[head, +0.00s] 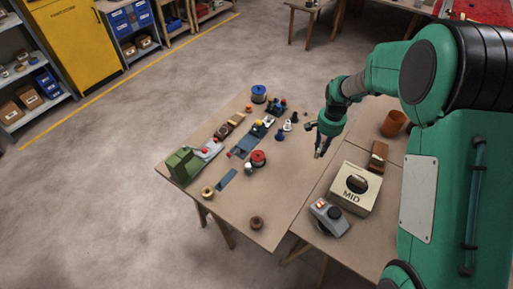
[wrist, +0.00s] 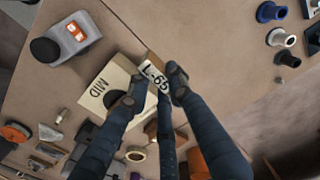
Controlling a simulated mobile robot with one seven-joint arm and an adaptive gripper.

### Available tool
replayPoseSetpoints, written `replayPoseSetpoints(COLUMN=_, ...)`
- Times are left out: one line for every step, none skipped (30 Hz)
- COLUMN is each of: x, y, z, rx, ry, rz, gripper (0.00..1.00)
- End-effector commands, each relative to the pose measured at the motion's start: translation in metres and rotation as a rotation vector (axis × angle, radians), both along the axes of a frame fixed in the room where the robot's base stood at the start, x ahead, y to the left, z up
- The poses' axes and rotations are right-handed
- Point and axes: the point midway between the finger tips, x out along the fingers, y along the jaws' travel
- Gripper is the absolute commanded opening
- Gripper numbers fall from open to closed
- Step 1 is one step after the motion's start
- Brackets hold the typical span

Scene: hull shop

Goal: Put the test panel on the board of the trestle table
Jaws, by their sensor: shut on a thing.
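My gripper (head: 319,151) hangs above the brown table boards, near the seam between the left and right boards. In the wrist view my gripper (wrist: 152,90) is shut on a narrow piece with a white "L-65" label (wrist: 156,76), which I take to be the test panel. The fingers and the viewing angle hide most of it, so its full shape cannot be told. In the head view it is too small to make out. The trestle table's board (head: 285,215) is bare at its front right. The held piece appears to be above the surface.
A cream "MID" box (head: 354,188), a grey device (head: 328,217), a brown block (head: 378,155) and an orange pot (head: 393,123) stand on the right board.

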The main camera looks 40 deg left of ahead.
Motion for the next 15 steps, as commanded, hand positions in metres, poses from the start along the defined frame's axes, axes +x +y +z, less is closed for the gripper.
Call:
replayPoseSetpoints(x=-0.001, y=0.0, z=-0.012, rx=-0.001, ry=0.002, rz=0.0, gripper=0.01)
replayPoseSetpoints(x=-0.001, y=0.0, z=-0.019, rx=-0.001, ry=0.002, rz=0.0, gripper=0.01)
replayPoseSetpoints(x=-0.001, y=0.0, z=-0.03, rx=-0.002, ry=0.004, rz=0.0, gripper=0.01)
replayPoseSetpoints(x=-0.001, y=0.0, z=-0.038, rx=-0.001, ry=0.002, rz=0.0, gripper=0.01)
replayPoseSetpoints(x=-0.001, y=0.0, z=-0.046, rx=-0.002, ry=0.003, rz=0.0, gripper=0.01)
replayPoseSetpoints(x=-0.001, y=0.0, z=-0.057, rx=-0.002, ry=0.003, rz=0.0, gripper=0.01)
replayPoseSetpoints(x=-0.001, y=0.0, z=-0.066, rx=-0.001, ry=0.003, rz=0.0, gripper=0.01)
replayPoseSetpoints(x=-0.001, y=0.0, z=-0.074, rx=-0.002, ry=0.003, rz=-0.001, gripper=0.01)
replayPoseSetpoints(x=-0.001, y=0.0, z=-0.084, rx=-0.001, ry=0.002, rz=-0.001, gripper=0.01)
replayPoseSetpoints(x=-0.001, y=0.0, z=-0.091, rx=-0.001, ry=0.002, rz=-0.001, gripper=0.01)
replayPoseSetpoints(x=-0.001, y=0.0, z=-0.098, rx=-0.001, ry=0.002, rz=-0.001, gripper=0.01)
replayPoseSetpoints(x=0.0, y=0.0, z=-0.105, rx=0.0, ry=0.001, rz=-0.001, gripper=0.01)
replayPoseSetpoints(x=-0.001, y=0.0, z=-0.111, rx=0.0, ry=0.001, rz=-0.001, gripper=0.01)
replayPoseSetpoints(x=0.0, y=0.0, z=-0.116, rx=-0.001, ry=0.001, rz=-0.001, gripper=0.01)
replayPoseSetpoints(x=0.0, y=0.0, z=-0.121, rx=0.0, ry=0.001, rz=-0.001, gripper=0.01)
